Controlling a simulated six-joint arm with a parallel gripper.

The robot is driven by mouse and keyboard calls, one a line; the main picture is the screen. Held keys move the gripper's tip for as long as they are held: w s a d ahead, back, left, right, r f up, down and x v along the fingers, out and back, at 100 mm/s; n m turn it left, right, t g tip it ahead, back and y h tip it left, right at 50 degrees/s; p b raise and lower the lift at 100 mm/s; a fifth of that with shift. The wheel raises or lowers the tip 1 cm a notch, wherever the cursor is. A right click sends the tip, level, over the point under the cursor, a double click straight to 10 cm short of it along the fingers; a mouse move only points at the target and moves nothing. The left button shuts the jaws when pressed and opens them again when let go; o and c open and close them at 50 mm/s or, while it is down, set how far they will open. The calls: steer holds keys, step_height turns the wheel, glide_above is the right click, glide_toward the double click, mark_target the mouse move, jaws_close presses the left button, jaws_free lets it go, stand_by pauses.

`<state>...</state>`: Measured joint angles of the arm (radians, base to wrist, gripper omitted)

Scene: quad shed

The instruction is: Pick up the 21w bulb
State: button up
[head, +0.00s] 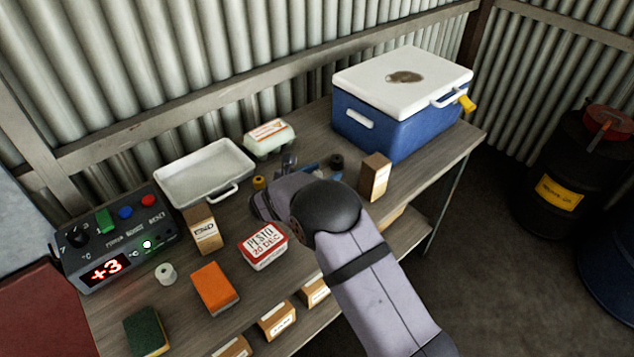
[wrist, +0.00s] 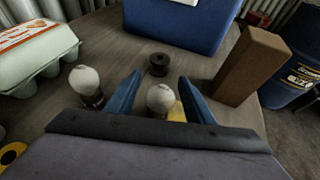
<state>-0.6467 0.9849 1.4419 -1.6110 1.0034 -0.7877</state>
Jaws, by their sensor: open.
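Two round frosted bulbs stand upright in the wrist view. One bulb (wrist: 160,97) is between the blue fingers of my gripper (wrist: 160,77), with a yellowish piece showing beside its base. The other bulb (wrist: 84,80) stands outside the left finger, near the egg carton. I cannot read a wattage on either, so I cannot tell which is the 21w bulb. My gripper is open, with a gap visible between the fingers and the bulb. In the head view the gripper (head: 320,170) is mostly hidden behind my arm, at the bench's rear middle.
A black spool (wrist: 158,65) lies just beyond the fingers. A cardboard box (wrist: 250,65) stands close on the right, and an egg carton (wrist: 35,50) at left. A blue cooler (head: 390,125) stands behind.

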steer(key=shift+w+d, duration=0.1)
steer(key=c, duration=1.1)
steer(key=shift+c, duration=0.2)
step_height(320, 180, up, 10)
steer(key=shift+b, duration=0.4)
